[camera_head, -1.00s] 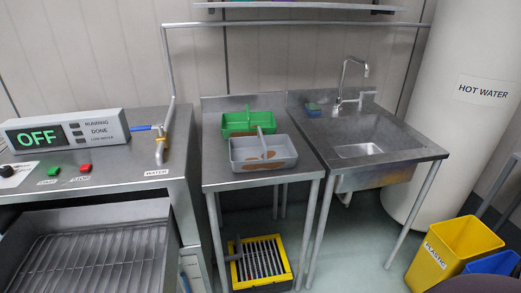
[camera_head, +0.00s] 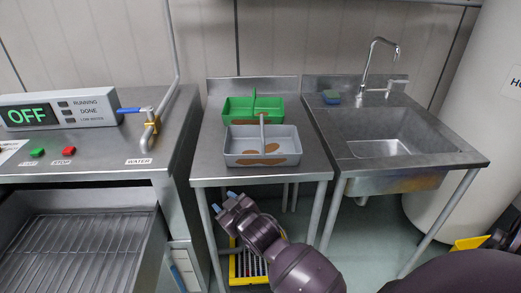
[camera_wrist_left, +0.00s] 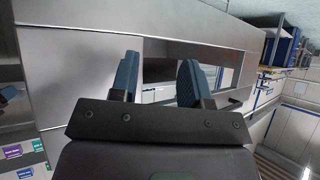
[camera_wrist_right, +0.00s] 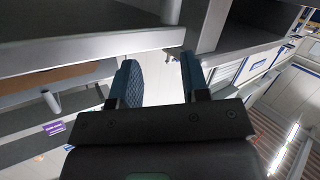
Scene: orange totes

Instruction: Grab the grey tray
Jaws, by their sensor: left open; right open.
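The grey tray (camera_head: 262,146) is a divided tray with an upright middle handle and brown stains. It sits on the metal table (camera_head: 213,170), near its front edge. A similar green tray (camera_head: 252,108) stands right behind it. My right gripper (camera_head: 224,201) is open and empty, in front of the table's front edge and lower left of the grey tray in the picture, apart from it. Its open fingers also show in the right wrist view (camera_wrist_right: 158,80). My left gripper (camera_wrist_left: 157,80) is open and empty in the left wrist view, facing a metal panel; the head view does not show it.
The sink (camera_head: 395,140) adjoins the table on the right, with a sponge (camera_head: 331,97) behind it. A machine with an OFF display (camera_head: 30,115) and a wire rack (camera_head: 75,250) is on the left. A yellow crate (camera_head: 247,268) is under the table.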

